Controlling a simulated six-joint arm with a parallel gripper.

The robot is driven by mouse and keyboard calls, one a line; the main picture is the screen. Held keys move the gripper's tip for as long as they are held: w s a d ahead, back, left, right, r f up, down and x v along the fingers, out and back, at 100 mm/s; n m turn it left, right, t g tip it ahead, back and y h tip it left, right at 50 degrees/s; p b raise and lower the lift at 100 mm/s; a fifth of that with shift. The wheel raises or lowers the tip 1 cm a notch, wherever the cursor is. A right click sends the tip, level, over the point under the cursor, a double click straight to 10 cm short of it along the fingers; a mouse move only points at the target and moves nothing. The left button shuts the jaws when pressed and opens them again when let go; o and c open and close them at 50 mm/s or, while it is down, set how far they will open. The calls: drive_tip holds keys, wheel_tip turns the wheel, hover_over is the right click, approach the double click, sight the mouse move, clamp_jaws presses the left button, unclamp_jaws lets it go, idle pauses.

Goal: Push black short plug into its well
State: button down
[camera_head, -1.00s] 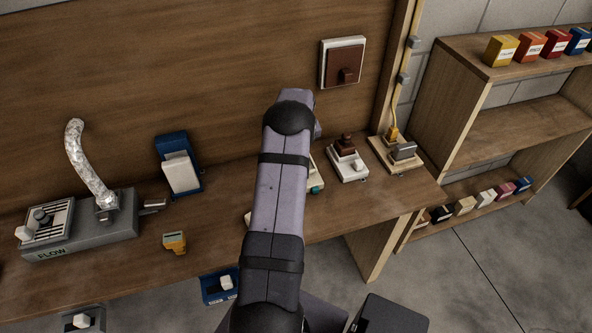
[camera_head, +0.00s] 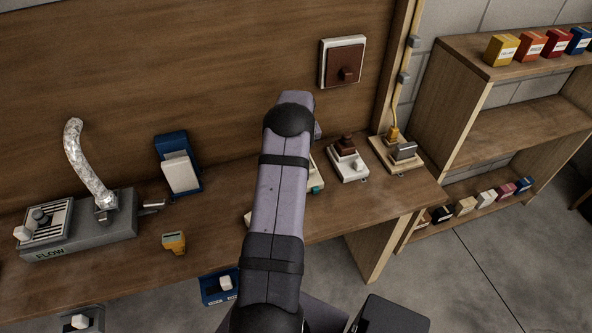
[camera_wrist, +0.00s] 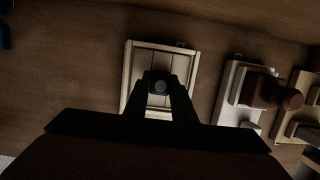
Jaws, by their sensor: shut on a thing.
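In the wrist view my gripper (camera_wrist: 160,90) points down at a pale-framed panel with light slats (camera_wrist: 152,62). Its jaws are shut on a small dark round piece, which looks like the black short plug (camera_wrist: 159,86). The plug shows over the lower middle of the panel. I cannot tell how deep it sits or whether it touches a well, since the fingers and shadow hide its lower part. In the head view my arm hides the gripper and the plug.
Left on the bench are a yellow tool (camera_head: 174,242), a blue holder (camera_head: 179,165) and a grey FLOW unit (camera_head: 85,228). Bench between them is bare.

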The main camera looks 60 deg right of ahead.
drive_tip(key=shift+f, duration=0.4)
idle(0.4)
drive_tip(key=c, duration=1.4)
unclamp_jaws()
drive_tip(key=shift+a+f, duration=0.1)
drive_tip(key=shift+b, duration=0.3)
drive_tip(key=shift+r, duration=0.55)
drive_tip(key=b+v, duration=0.2)
drive_tip(key=v, duration=0.4)
drive_tip(key=shift+s+r+b, duration=0.2)
drive_tip(key=shift+r+b, duration=0.05)
drive_tip(key=shift+b, duration=0.05)
